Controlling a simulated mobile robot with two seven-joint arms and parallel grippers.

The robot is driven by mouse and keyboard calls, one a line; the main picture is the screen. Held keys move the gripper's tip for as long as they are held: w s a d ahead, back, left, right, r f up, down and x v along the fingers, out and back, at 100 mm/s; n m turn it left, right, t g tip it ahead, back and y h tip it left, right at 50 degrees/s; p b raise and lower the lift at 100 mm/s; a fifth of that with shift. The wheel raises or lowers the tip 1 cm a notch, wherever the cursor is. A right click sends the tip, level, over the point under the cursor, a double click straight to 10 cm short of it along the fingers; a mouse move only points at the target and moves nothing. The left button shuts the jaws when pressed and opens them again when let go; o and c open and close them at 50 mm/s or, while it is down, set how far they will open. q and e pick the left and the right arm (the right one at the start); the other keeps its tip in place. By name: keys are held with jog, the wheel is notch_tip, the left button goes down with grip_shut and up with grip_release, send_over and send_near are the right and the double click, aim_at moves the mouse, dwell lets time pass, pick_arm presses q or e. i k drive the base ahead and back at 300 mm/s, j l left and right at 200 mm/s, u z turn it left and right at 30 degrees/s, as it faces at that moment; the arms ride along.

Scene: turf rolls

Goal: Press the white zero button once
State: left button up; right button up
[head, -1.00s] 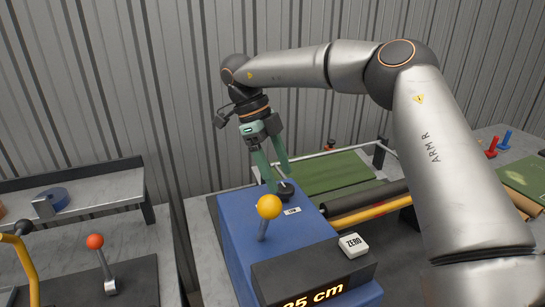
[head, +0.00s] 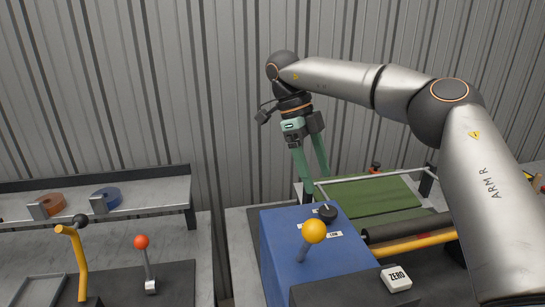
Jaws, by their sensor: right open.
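The white ZERO button (head: 396,278) is a white block with black letters on the dark front part of the blue box (head: 280,240), low right of centre. My right gripper (head: 319,187) is open and points down, its green fingers just above and behind the black knob (head: 327,212) on top of the box. Nothing shows between the fingers. The gripper is up and left of the button in the picture, well apart from it. My left gripper is out of view.
A lever with a yellow ball (head: 314,231) stands on the box, left of the button. Behind are a black roller, a yellow bar (head: 405,246) and green turf (head: 380,205). At left are a red-ball lever (head: 142,243), a yellow lever (head: 76,255) and tape rolls on a shelf.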

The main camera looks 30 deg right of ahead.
aim_at(396, 278)
jog(key=k, duration=1)
